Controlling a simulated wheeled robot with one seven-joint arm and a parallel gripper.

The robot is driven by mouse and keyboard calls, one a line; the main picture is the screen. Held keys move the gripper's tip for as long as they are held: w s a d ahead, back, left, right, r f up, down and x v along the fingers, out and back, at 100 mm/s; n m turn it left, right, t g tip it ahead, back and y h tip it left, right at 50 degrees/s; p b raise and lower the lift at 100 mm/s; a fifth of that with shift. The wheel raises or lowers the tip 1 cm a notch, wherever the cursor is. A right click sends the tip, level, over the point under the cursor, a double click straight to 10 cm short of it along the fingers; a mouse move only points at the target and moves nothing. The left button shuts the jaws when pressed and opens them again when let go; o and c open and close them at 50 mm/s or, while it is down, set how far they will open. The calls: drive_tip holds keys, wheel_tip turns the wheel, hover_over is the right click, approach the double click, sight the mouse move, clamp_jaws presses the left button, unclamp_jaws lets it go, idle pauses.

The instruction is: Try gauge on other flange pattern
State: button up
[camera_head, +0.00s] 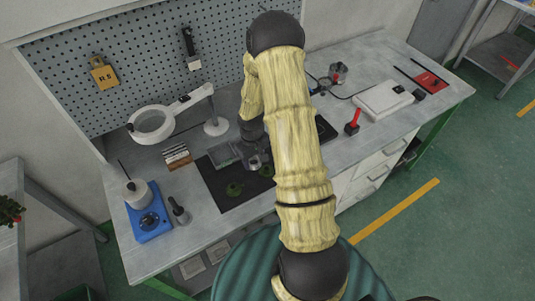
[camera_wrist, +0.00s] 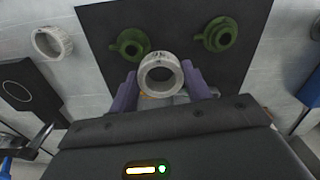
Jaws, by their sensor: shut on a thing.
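My gripper (camera_wrist: 160,82) has purple fingers, one on each side of a pale grey ring gauge (camera_wrist: 143,76), and is shut on it. The ring faces the wrist camera, with its hole open to view. Two green flange patterns lie on the black mat (camera_wrist: 98,25): the left flange pattern (camera_wrist: 130,44) is just beyond the ring to the upper left, and the right flange pattern (camera_wrist: 220,34) is to the upper right. The ring appears apart from both; its height is hard to tell.
Another pale ring (camera_wrist: 52,42) lies left of the mat. In the head view, a magnifier lamp (camera_head: 153,124) stands behind, a blue device with a pot (camera_head: 149,224) stands at left, and a white box (camera_head: 383,100) sits at right.

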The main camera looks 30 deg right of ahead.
sight(267, 169)
drive_tip(key=shift+n, duration=0.6)
drive_tip(key=d, duration=0.1)
drive_tip(key=s+d+r, duration=0.1)
drive_tip(key=d, duration=0.2)
drive_tip(key=shift+s+d+r, duration=0.2)
drive_tip(key=shift+f+b, duration=1.65)
drive_tip(key=shift+f, duration=0.9)
drive_tip(key=shift+w, duration=0.15)
drive_tip(key=shift+d, duration=0.1)
drive_tip(key=shift+s, duration=0.3)
drive_tip(key=shift+w, duration=0.25)
drive_tip(key=shift+s+f+b, duration=0.15)
drive_tip(key=shift+f+b, duration=0.45)
drive_tip(key=shift+f, duration=0.6)
idle(2.2)
